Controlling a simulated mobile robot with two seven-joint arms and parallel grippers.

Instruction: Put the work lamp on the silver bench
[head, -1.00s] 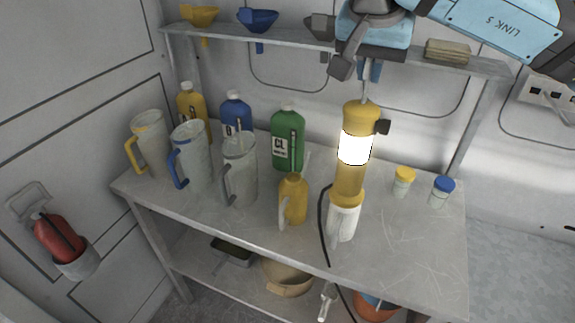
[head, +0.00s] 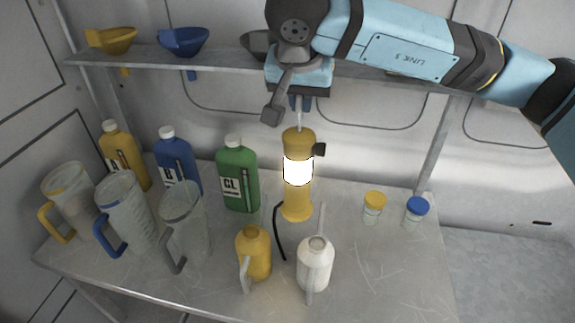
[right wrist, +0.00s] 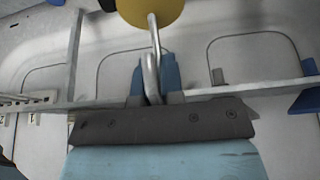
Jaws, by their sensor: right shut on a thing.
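The work lamp (head: 298,202) is yellow with a glowing white window and a dark knob on its side. It hangs upright by its metal hook, over or on the silver bench (head: 385,275), in front of the back shelf; I cannot tell if its base touches the bench top. My right gripper (head: 300,104) is shut on the hook, above the lamp. In the right wrist view the hook (right wrist: 153,50) passes between the blue fingers (right wrist: 152,85), and the lamp's yellow end (right wrist: 150,10) shows at the top. My left gripper is not in view.
A green bottle (head: 238,180) stands left of the lamp. A yellow oil can (head: 255,255) and white oil can (head: 315,267) stand in front. Yellow-lidded (head: 374,207) and blue-lidded (head: 416,212) jars stand right. Several jugs and bottles fill the left. Bare bench shows at the front right.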

